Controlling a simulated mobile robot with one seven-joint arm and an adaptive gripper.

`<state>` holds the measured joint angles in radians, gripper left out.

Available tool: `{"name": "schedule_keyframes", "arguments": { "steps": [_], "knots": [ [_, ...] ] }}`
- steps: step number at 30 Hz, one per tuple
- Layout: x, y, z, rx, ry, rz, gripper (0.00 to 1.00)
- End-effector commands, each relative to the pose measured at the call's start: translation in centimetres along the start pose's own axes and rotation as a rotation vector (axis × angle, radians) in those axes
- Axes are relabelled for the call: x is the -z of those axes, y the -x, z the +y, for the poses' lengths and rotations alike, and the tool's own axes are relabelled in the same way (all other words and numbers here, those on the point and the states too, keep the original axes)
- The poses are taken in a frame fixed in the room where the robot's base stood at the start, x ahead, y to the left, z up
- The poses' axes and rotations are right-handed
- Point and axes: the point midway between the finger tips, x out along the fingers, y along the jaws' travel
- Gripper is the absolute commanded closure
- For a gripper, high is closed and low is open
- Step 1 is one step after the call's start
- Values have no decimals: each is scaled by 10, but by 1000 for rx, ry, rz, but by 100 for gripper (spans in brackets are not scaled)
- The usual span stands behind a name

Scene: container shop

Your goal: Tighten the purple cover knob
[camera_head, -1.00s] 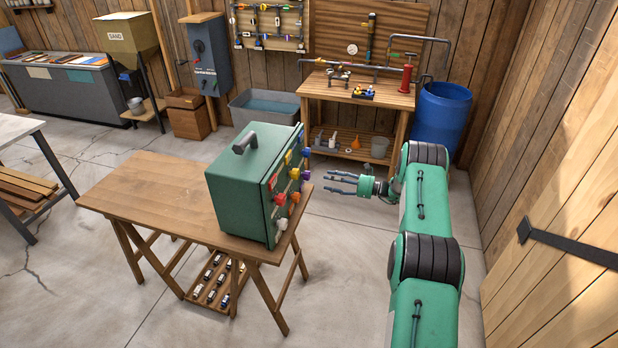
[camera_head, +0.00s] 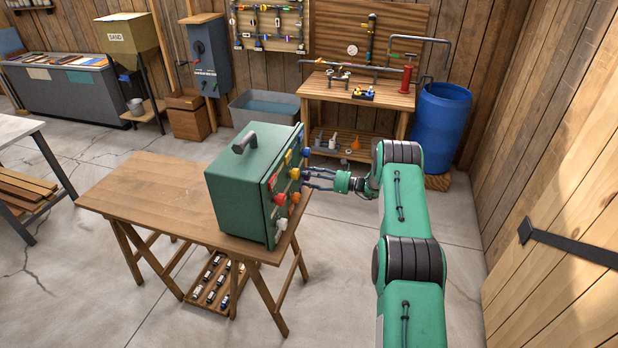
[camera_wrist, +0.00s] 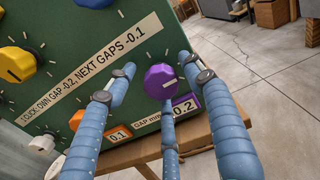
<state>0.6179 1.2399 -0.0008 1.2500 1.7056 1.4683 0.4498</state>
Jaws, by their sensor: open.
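The purple knob (camera_wrist: 161,81) sits on the green face of the case, above a purple-framed label (camera_wrist: 186,106) reading 0.2. The green case (camera_head: 236,200) stands upright on a wooden table (camera_head: 145,190), its knobbed face to the right. My gripper (camera_head: 311,178) is open at that face, its three blue fingers spread around the purple knob in the wrist view. One finger is left of the knob, one right, one below. Gaps show between the fingers and the knob; I cannot tell whether any finger touches it.
A yellow knob (camera_wrist: 15,65), an orange knob (camera_wrist: 77,119) and a white knob (camera_wrist: 40,143) are on the same panel, left of my fingers. The floor (camera_head: 345,260) right of the table is clear. A blue barrel (camera_head: 440,128) and a workbench (camera_head: 358,90) stand behind my arm.

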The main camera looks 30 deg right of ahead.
Motion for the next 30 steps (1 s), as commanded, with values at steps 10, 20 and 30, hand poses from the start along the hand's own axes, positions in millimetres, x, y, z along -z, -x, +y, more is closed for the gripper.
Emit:
{"name": "schedule_keyframes", "arguments": {
  "steps": [10, 20, 30],
  "knots": [
    [0, 0, 0, 0, 0, 0, 89],
    [-1, 0, -1, 0, -14, -1, 92],
    [-2, 0, -2, 0, -155, -2, 93]
  ]
}}
